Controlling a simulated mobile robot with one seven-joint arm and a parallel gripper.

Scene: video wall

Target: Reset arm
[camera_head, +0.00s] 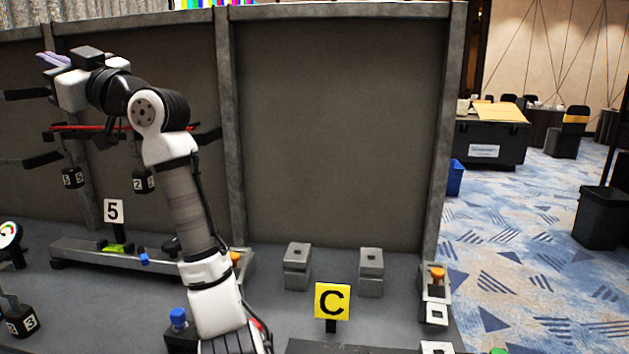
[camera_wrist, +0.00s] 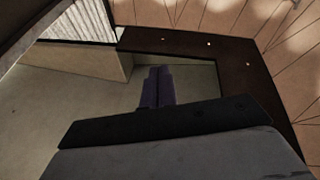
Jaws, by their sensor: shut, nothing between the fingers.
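My arm rises from the bottom of the head view and bends to the upper left. My gripper (camera_head: 46,58) is at the far upper left, raised in front of the grey panel wall (camera_head: 335,130). Its fingers also show in the wrist view (camera_wrist: 159,72), lying side by side with nothing between them. The wrist view faces up toward the ceiling and a wall, with no object near the fingers.
A red bar (camera_head: 90,127) and dark brackets are on the panel behind my arm. Open carpet (camera_head: 530,230) lies to the right.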

